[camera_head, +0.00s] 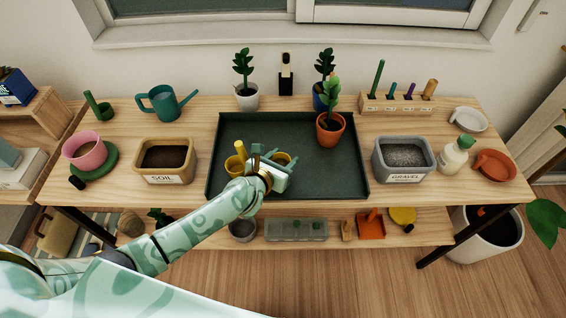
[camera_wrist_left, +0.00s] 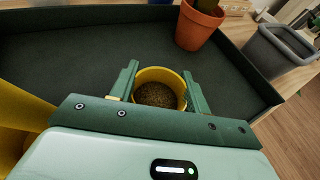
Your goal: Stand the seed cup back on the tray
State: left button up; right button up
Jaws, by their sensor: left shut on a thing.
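The yellow seed cup (camera_wrist_left: 160,74) is between the fingers of my left gripper (camera_wrist_left: 160,95) in the left wrist view, with brown grainy contents and its mouth facing the camera. In the head view the cup (camera_head: 282,158) shows partly behind my left gripper (camera_head: 277,165), which is shut on it. The cup looks upright. It is over the dark green tray (camera_head: 345,180); whether its base touches the tray cannot be told. My right gripper is not in view.
Another yellow object (camera_head: 235,165) is left of my gripper on the tray. A terracotta pot with a plant (camera_head: 330,130) stands at the tray's right. A soil bin (camera_head: 165,158) and a gravel bin (camera_head: 404,157) flank the tray. The tray's back left is clear.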

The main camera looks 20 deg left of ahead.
pick_arm(q)
jog(key=shift+f, duration=0.5)
jog(key=shift+r, duration=0.15)
jog(key=shift+f, duration=0.25)
jog(key=o, duration=1)
jog(key=shift+o, duration=0.2)
jog(key=shift+r, duration=0.25)
jog(key=shift+s+r, duration=0.15)
jog(key=shift+s, duration=0.1)
jog(key=p+v, duration=0.3)
jog(key=v, duration=0.8)
jog(key=shift+s+a+r, duration=0.1)
jog(key=shift+s, duration=0.1)
